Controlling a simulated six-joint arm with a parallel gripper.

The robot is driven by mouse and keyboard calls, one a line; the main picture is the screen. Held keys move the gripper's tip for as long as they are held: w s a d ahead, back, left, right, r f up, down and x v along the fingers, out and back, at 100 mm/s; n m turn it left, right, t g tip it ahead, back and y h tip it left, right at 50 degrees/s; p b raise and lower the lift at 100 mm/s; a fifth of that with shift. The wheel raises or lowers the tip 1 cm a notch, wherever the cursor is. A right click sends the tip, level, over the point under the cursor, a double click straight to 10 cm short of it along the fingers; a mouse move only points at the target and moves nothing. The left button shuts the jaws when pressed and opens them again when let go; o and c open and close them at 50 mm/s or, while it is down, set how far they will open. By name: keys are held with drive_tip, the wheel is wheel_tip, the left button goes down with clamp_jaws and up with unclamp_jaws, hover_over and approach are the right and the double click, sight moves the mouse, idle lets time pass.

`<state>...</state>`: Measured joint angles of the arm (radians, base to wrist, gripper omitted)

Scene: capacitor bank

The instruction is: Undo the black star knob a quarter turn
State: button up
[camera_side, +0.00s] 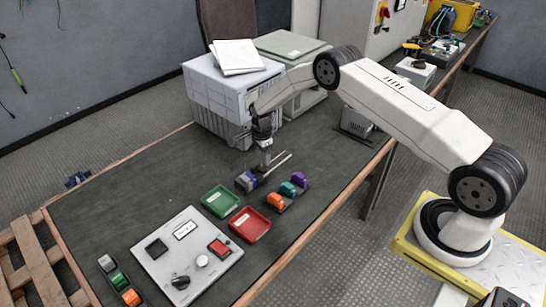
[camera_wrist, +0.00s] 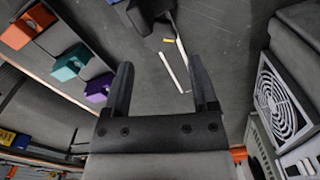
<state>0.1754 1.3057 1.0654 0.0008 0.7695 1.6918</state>
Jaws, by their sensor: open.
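A black knob (camera_side: 181,282) sits at the front edge of a light grey panel (camera_side: 177,228) at the lower left of the side view. It is small there, so I cannot tell its lobes or exact angle. The panel also carries a white knob (camera_side: 202,261), a red switch (camera_side: 219,247) and a black square (camera_side: 156,249). My gripper (camera_side: 267,163) is far behind the panel, pointing down over the table near the white cabinet. In the wrist view my gripper (camera_wrist: 162,75) is open, its two dark fingers apart with nothing held. The black knob is not in the wrist view.
A green tray (camera_side: 221,201) and a red tray (camera_side: 250,225) lie between my gripper and the panel. Orange (camera_side: 277,201), teal and purple blocks stand to their right. Pale rods (camera_wrist: 173,72) lie below my gripper. A white cabinet (camera_side: 225,90) stands behind.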

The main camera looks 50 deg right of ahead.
sight(263, 167)
drive_tip(key=shift+f, duration=2.3)
clamp_jaws()
